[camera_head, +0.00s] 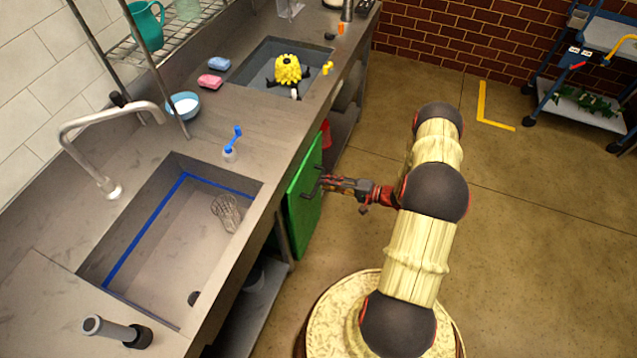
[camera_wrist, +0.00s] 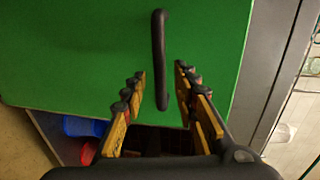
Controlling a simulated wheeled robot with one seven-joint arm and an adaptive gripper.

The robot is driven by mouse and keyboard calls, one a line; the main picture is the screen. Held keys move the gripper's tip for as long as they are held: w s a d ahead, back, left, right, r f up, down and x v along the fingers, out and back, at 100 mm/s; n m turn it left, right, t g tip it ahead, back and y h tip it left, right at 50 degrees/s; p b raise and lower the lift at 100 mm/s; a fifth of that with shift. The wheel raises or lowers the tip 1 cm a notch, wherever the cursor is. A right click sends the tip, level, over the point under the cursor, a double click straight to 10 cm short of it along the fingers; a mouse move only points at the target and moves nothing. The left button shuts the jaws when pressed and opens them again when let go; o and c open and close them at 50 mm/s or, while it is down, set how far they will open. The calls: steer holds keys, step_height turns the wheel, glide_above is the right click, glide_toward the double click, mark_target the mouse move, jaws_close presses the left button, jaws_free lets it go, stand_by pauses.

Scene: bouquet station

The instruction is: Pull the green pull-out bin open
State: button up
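The green pull-out bin (camera_head: 304,212) shows its flat green front below the counter edge in the head view. Its front fills much of the wrist view (camera_wrist: 80,50). A dark bar handle (camera_wrist: 158,30) stands out from it. My gripper (camera_head: 322,184) is in front of the green front in the head view. In the wrist view my gripper (camera_wrist: 160,69) is open, with one finger on each side of the handle's lower part. Gaps show between the fingers and the handle. I cannot tell how far the bin is out.
The counter's front edge (camera_head: 262,212) runs above the bin. A sink (camera_head: 165,250) with a wire basket is in the counter. Blue (camera_wrist: 82,126) and red (camera_wrist: 89,151) objects sit below the green front. The floor (camera_head: 515,250) to the right is open; a cart (camera_head: 580,105) stands at the back.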

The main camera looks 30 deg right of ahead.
steer(key=shift+x, duration=2.1)
jaws_close()
steer(key=shift+b, duration=0.3)
